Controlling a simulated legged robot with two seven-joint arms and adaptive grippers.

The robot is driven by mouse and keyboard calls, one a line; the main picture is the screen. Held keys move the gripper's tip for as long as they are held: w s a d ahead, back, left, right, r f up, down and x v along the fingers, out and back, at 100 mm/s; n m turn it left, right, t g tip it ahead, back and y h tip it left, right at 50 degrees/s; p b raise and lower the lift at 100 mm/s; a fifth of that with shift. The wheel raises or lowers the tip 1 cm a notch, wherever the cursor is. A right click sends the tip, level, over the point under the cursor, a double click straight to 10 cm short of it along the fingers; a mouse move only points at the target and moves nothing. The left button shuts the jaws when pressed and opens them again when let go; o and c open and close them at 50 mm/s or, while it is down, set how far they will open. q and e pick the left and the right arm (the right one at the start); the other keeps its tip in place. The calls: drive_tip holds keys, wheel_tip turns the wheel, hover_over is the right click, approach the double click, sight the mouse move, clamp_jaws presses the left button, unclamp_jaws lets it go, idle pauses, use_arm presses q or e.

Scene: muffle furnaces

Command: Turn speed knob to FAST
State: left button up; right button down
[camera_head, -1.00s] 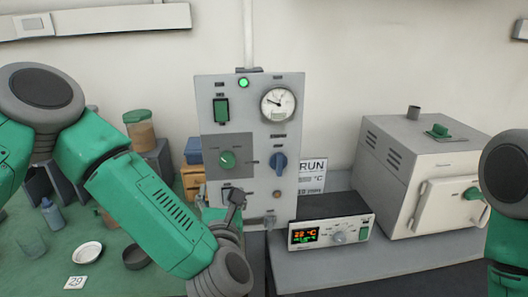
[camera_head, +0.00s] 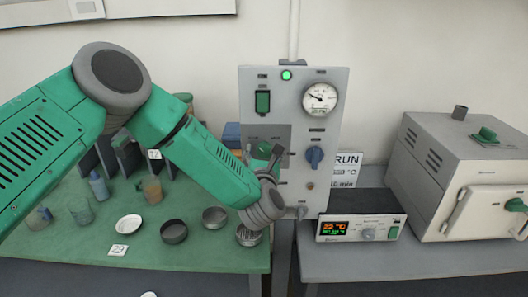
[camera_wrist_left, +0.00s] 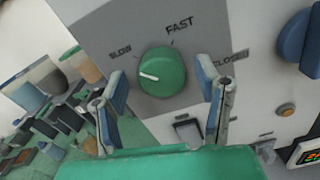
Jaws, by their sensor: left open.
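The green speed knob (camera_wrist_left: 162,73) sits on a dark grey plate on the panel, with SLOW at its upper left and FAST at its upper right. Its white mark points left, on the SLOW side. In the head view the knob (camera_head: 263,149) is partly hidden by my left gripper (camera_head: 272,162). In the wrist view my left gripper (camera_wrist_left: 163,100) is open, with one blue-padded finger low on each side of the knob. The fingers look apart from the knob; the remaining depth is hard to tell. My right gripper is not in view.
The grey panel (camera_head: 330,135) also carries a blue knob (camera_head: 314,156), a dial gauge (camera_head: 320,98), a green switch (camera_head: 263,102) and a lit green lamp (camera_head: 287,75). A controller (camera_head: 361,229) and a furnace (camera_head: 450,150) stand at right. Dishes and bottles cover the green table (camera_head: 70,225).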

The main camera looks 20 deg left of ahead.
use_arm(q)
drive_tip(key=shift+d, duration=0.15)
drive_tip(key=c, duration=1.2)
drive_tip(key=shift+o, duration=0.3)
